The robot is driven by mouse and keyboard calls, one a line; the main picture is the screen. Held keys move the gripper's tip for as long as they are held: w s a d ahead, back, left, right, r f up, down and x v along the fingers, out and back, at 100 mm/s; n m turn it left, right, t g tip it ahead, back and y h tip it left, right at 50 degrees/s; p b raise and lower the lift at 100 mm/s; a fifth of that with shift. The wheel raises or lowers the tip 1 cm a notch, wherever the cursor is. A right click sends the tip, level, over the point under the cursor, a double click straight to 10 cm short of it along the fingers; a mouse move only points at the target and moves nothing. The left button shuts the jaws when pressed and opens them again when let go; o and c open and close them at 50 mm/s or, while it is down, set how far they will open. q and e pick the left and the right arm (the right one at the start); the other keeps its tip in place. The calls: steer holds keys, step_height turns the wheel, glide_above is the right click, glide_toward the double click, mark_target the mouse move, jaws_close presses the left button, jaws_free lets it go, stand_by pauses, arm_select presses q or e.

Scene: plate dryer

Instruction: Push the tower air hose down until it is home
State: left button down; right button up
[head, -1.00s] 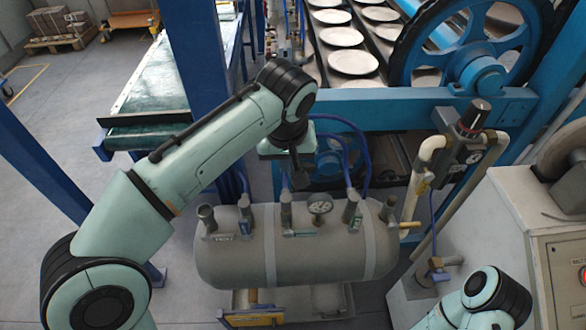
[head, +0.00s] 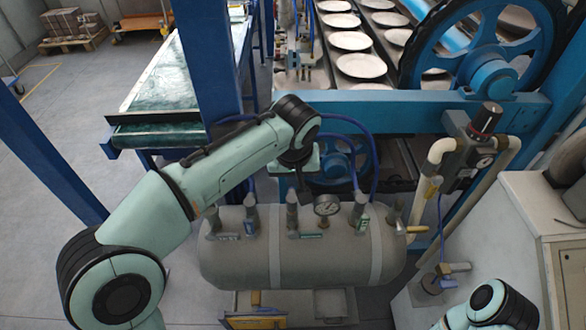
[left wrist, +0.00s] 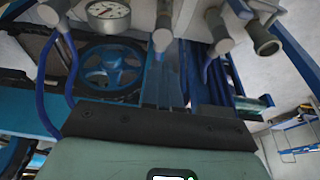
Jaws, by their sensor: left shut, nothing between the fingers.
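The grey air tank (head: 320,262) lies sideways, with several upright fittings and a gauge (head: 327,206) along its top. Blue hoses rise from a fitting left of centre (head: 250,220) and one right of the gauge (head: 360,210). Both hoses show in the left wrist view, one at left (left wrist: 70,75) and one right of centre (left wrist: 208,68). Small labels are unreadable, so I cannot tell which is the tower hose. My left gripper (head: 303,190) is shut and empty, pointing down near the middle fitting (head: 292,215); contact is unclear. My right gripper is out of view.
The dryer's blue frame (head: 400,112), large blue wheel (head: 480,50) and plate rows stand behind the tank. A blue post (head: 208,60) is at left. A regulator with pipes (head: 470,150) and a pale cabinet (head: 530,240) stand at right.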

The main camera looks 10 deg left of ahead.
mark_target(292, 198)
arm_select(q)
steer(key=x, duration=0.4)
steer(key=s+x, duration=0.1)
steer(key=shift+w+d+f+b, duration=0.15)
steer(key=shift+f+b, duration=0.15)
steer(key=shift+f, duration=0.25)
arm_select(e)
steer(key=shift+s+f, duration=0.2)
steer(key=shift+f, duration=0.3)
arm_select(q)
steer(key=shift+f+b, duration=0.65)
steer(key=shift+f, duration=0.35)
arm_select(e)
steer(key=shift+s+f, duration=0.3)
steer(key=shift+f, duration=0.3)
